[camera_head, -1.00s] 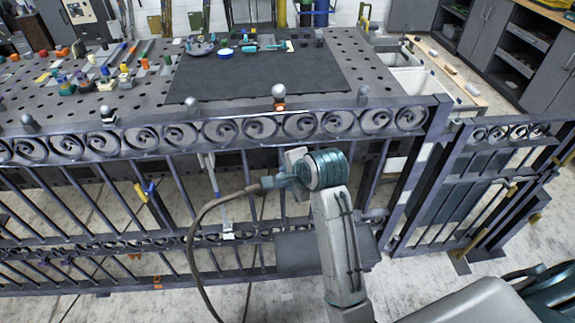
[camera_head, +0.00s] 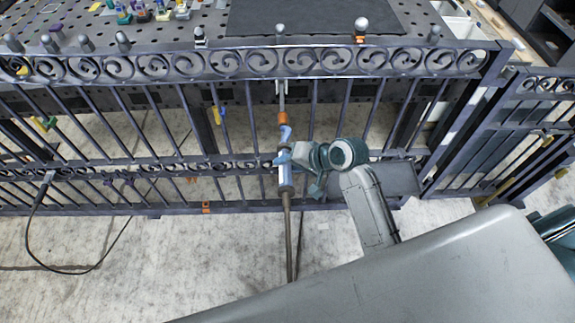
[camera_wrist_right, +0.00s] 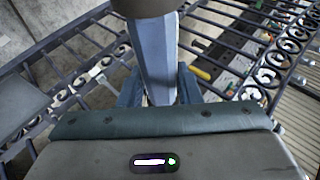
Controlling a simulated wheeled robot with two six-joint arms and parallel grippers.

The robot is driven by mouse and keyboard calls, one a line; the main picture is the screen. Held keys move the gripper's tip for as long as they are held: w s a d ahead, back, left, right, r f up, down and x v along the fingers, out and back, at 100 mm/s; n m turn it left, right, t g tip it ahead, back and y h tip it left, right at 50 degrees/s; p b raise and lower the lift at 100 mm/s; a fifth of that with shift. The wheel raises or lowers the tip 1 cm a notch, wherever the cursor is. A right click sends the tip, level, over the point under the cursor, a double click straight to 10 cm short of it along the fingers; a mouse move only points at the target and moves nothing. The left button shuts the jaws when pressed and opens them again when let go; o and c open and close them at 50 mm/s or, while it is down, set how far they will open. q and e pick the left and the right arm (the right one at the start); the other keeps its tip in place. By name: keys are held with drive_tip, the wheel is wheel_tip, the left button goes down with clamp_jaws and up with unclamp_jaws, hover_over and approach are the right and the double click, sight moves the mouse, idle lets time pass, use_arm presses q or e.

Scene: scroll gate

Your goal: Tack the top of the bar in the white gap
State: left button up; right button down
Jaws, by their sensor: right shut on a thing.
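My right gripper (camera_head: 284,160) is shut on a blue welding torch (camera_head: 286,178) with an orange collar. The torch stands upright in front of the gate (camera_head: 150,68), its thin grey nozzle pointing up. The nozzle's end is close to a white piece (camera_head: 277,86) just under the scroll rail, at the top of the gap; I cannot tell whether they touch. The torch hides the bar and the lower part of the gap. In the right wrist view the torch's blue body (camera_wrist_right: 154,55) rises between the fingers. My left gripper is out of view.
The perforated table (camera_head: 195,18) with a dark mat (camera_head: 300,15) lies behind the gate. The torch's hose (camera_head: 289,240) hangs to the floor. A black cable (camera_head: 60,270) runs from the lower rail at left. A narrower gate section (camera_head: 530,110) stands at right.

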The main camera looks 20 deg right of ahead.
sight(287, 148)
drive_tip(key=w, duration=0.1)
drive_tip(key=w+b, duration=0.2)
drive_tip(key=shift+d+f, duration=0.25)
drive_tip(key=shift+d, duration=0.15)
drive_tip(key=shift+w+d+b, duration=0.1)
drive_tip(key=shift+w+b, duration=0.35)
drive_tip(key=shift+w, duration=0.25)
drive_tip(key=shift+w+d+r, duration=0.1)
drive_tip(key=shift+w+d, duration=0.1)
drive_tip(key=shift+w, duration=0.25)
drive_tip(key=c, duration=1.8)
unclamp_jaws()
clamp_jaws()
drive_tip(key=shift+w+r, duration=0.1)
drive_tip(key=shift+w, duration=0.1)
